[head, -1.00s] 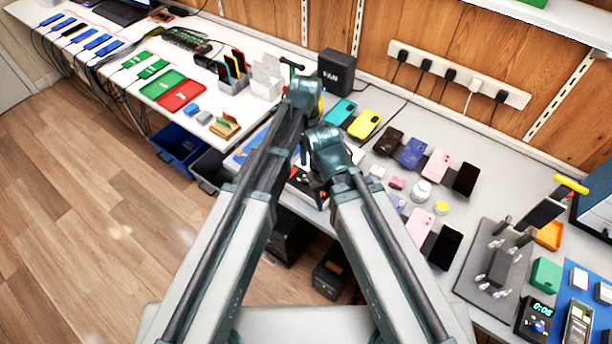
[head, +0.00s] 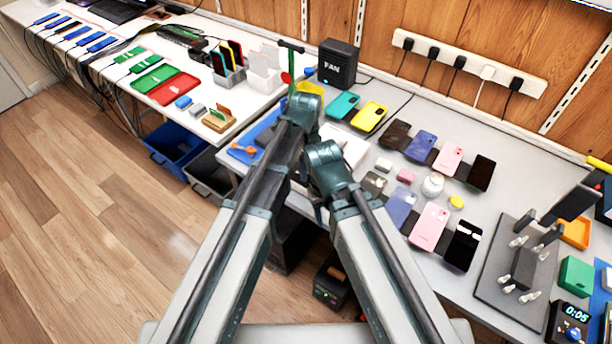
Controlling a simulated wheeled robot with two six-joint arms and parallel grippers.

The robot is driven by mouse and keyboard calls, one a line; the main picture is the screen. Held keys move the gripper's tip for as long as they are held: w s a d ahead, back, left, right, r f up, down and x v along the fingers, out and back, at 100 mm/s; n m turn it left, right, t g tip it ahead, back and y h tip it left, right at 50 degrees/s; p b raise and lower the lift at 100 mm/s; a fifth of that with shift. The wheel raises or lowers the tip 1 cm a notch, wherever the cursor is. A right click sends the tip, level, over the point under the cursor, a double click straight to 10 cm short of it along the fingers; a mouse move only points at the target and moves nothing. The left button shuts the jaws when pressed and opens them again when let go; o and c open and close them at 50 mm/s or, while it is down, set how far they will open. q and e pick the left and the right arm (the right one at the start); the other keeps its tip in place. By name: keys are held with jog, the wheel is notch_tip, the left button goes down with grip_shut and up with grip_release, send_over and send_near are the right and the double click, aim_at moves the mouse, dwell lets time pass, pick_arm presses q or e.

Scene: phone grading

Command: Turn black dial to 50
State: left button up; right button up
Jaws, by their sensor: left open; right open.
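I cannot make out a black dial anywhere; it may be hidden behind my arms. My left gripper (head: 303,108) is over the table's left part, in front of the fan, and is open. My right gripper (head: 323,165) is lower and closer to me, over the table's front edge, and is open. Both are seen from behind, so their fingertips are mostly hidden. Neither shows anything held. A white object (head: 352,148) is partly hidden behind my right gripper. A black timer (head: 568,322) at the lower right reads 0:05 and has a blue knob.
A black fan box (head: 339,64) stands at the back. Several phones, including a pink one (head: 430,225), lie right of my arms. A dark grey fixture (head: 520,262) stands farther right. A white side bench (head: 130,78) extends left. Bins (head: 178,152) stand below.

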pick_arm(q)
jog(key=shift+f, duration=0.65)
pick_arm(e)
jog(key=shift+f, duration=0.65)
pick_arm(q)
grip_shut()
